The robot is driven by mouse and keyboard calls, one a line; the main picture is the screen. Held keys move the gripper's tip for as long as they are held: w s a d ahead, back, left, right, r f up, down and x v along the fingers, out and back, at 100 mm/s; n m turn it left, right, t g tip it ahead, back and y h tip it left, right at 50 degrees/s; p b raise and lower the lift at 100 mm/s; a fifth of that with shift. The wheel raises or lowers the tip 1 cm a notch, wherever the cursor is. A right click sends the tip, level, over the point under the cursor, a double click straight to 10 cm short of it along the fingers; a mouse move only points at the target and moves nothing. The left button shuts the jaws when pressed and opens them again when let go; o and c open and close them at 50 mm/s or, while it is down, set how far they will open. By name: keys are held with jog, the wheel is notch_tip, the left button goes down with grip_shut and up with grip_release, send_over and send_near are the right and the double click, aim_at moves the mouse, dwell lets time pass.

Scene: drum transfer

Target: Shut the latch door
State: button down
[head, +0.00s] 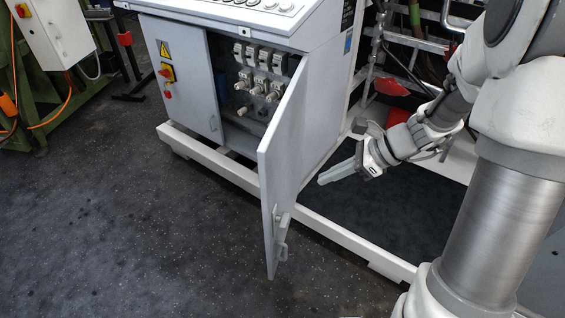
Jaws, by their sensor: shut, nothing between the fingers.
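The latch door (286,160) of the grey cabinet (190,70) stands wide open in the head view. It swings out towards me, its face nearly edge-on. A latch handle (281,236) sits low on the door's right-hand face, near its free edge. My gripper (322,181) is to the right of the door, apart from it, with its fingers pointing left towards the door. The fingers are together and hold nothing. The open cabinet shows several valves or fittings (262,85) inside.
A white base frame (225,165) runs along the cabinet's foot and on to the right. A dark mat-like panel (385,215) lies inside the frame under my arm. Red parts (391,87) and pipes stand behind my gripper. The dark floor (130,235) at the left front is clear.

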jog(key=b, duration=0.5)
send_near(270, 191)
jog(key=x, duration=0.5)
jog(key=shift+s+d+f, duration=0.1)
jog(key=shift+s+f, duration=0.1)
jog(key=shift+f, duration=0.4)
jog(key=shift+w+a+r, duration=0.1)
jog(key=shift+w+a, duration=0.05)
jog(key=shift+a, duration=0.25)
jog(key=shift+w+a, duration=0.1)
jog(key=shift+a, duration=0.1)
